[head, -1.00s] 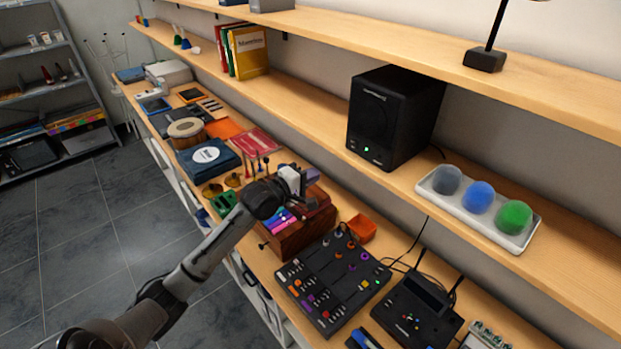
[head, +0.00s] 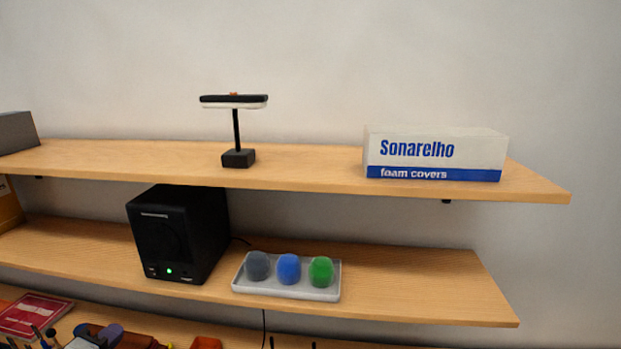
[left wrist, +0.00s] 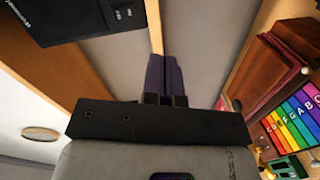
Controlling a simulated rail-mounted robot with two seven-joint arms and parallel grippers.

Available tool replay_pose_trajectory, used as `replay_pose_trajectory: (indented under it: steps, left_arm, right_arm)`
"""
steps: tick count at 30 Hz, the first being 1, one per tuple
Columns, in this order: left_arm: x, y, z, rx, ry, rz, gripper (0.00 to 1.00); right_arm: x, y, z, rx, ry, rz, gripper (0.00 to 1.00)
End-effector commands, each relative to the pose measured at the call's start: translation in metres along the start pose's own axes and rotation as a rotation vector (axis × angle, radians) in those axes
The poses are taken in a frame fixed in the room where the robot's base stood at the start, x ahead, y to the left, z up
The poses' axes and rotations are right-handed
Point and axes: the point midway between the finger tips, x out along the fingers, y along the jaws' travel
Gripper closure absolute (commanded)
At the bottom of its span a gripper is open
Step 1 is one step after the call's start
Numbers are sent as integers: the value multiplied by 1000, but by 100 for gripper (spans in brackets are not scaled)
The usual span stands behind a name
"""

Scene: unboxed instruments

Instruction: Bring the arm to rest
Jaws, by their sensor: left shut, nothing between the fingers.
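My left gripper (left wrist: 164,62) shows in the left wrist view with its two dark fingers together and nothing between them. It points toward the wall and the shelf edge, apart from the things around it. My right gripper is in neither view.
The black speaker (head: 178,235) and a tray (head: 250,290) with three foam balls stand on the lower shelf. A lamp (head: 237,158) and a white box (head: 435,150) stand above. In the wrist view, coloured bars (left wrist: 300,120) and a brown wooden case (left wrist: 270,70) lie at right.

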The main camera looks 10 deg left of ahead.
Motion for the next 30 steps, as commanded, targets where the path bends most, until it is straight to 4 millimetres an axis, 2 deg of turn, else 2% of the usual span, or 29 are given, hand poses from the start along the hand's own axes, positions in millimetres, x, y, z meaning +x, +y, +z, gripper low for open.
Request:
replay_pose_trajectory:
  steps: [4, 8, 11, 13, 15, 19, 24, 27, 30]
  left_arm:
    - [-5, -26, 3, 425, -46, -182, 100]
    - [-20, -32, 13, 855, -126, -332, 100]
    - [-35, -34, 36, 1163, -220, -429, 100]
    - [-50, -37, 62, 1358, -305, -488, 100]
    - [-75, -46, 98, 1509, -417, -540, 100]
    - [-123, -61, 159, 1598, -574, -583, 100]
    - [-193, -70, 238, 1535, -734, -545, 100]
    - [-234, -78, 277, 1460, -849, -520, 100]
    - [-267, -91, 302, 1390, -952, -535, 100]
  right_arm:
    - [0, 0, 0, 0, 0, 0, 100]
    - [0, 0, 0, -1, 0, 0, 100]
    - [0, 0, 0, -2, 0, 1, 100]
    - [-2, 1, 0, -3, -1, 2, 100]
    - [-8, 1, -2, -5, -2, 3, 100]
    - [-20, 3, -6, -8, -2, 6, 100]
    - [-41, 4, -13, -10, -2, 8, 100]
    - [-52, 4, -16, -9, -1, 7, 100]
    - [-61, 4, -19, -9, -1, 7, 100]
